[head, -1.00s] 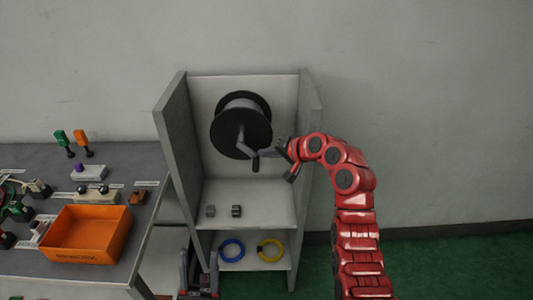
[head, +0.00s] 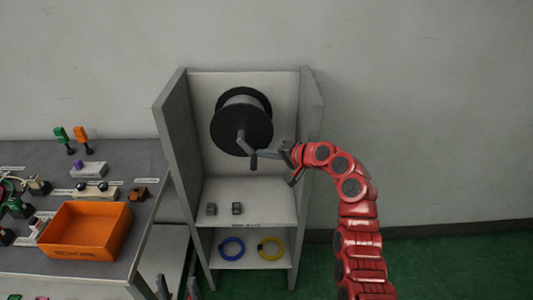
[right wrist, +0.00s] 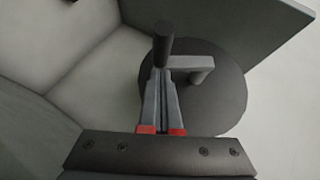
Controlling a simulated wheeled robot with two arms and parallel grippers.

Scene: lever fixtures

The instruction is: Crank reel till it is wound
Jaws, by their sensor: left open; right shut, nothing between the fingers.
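The reel (head: 228,138) is a black spool with a grey core, mounted on the back panel of a grey cabinet. Its crank has a light grey arm (right wrist: 190,62) and a dark cylindrical handle (head: 253,161). In the head view the handle points down, below the reel's centre. My right gripper (head: 272,153) is shut and empty, just right of the handle. In the right wrist view its closed fingertips (right wrist: 162,76) lie right by the handle (right wrist: 163,42); whether they touch is unclear. My left gripper (head: 178,286) is open and empty at the bottom edge, low in front of the cabinet.
Cabinet side walls (head: 313,130) flank the reel. A shelf below holds two small dark blocks (head: 237,208). Lower down lie a blue ring (head: 232,249) and a yellow ring (head: 270,249). A table left holds an orange bin (head: 88,230) and small fixtures.

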